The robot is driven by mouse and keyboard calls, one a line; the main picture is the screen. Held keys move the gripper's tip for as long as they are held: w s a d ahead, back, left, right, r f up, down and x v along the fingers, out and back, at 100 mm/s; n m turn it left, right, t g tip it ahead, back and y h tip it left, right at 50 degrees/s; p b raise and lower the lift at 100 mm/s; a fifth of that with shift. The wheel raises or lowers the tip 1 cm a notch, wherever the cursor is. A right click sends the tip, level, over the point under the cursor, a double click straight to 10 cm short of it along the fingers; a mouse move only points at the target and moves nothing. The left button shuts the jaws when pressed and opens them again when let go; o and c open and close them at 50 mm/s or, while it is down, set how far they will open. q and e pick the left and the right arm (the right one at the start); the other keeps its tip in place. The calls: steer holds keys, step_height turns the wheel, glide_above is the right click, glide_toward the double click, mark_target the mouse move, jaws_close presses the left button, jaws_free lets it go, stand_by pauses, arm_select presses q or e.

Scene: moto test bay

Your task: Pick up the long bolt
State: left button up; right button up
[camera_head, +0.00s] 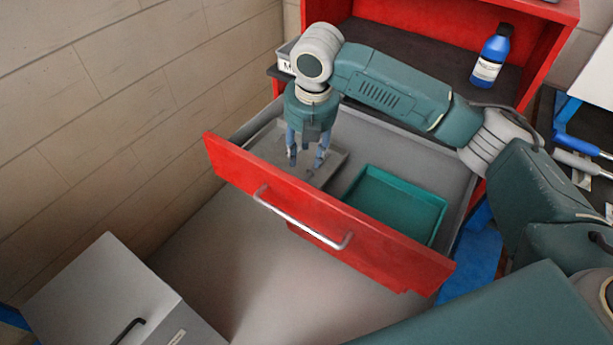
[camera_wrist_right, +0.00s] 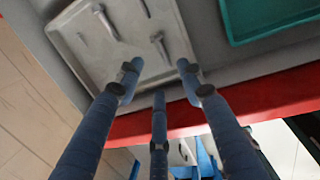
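Several grey bolts lie in a shallow grey tray (camera_head: 265,152) inside the open drawer; the tray also shows in the right wrist view (camera_wrist_right: 75,60). In that view one long bolt (camera_wrist_right: 106,24) lies at the upper left and another bolt (camera_wrist_right: 160,46) lies near the middle. I cannot tell for sure which is longest. My right gripper (camera_head: 306,158) points down over the tray. Its three blue fingers are spread and empty in the right wrist view (camera_wrist_right: 160,80). In the head view the fingers partly hide the bolts. My left gripper is not in view.
A green tray (camera_head: 395,205) sits beside the grey tray in the drawer. The red drawer front (camera_head: 325,220) with its metal handle stands close to the gripper. A blue bottle (camera_head: 491,58) stands on the dark shelf behind. A plank wall is at left.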

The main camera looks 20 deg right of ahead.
mark_target(304, 178)
step_height(304, 178, down, 4)
steer(key=shift+a+r, duration=0.15)
steer(key=shift+r, duration=0.1)
steer(key=shift+w+f+p, duration=0.2)
steer(key=shift+w+f, duration=0.05)
steer(key=shift+f, duration=0.75)
steer(key=shift+w+f+p, duration=0.2)
steer(key=shift+f, duration=0.75)
steer(key=shift+w+f+p, duration=0.2)
steer(key=shift+w+f, duration=0.05)
steer(key=shift+f, duration=0.75)
jaws_close()
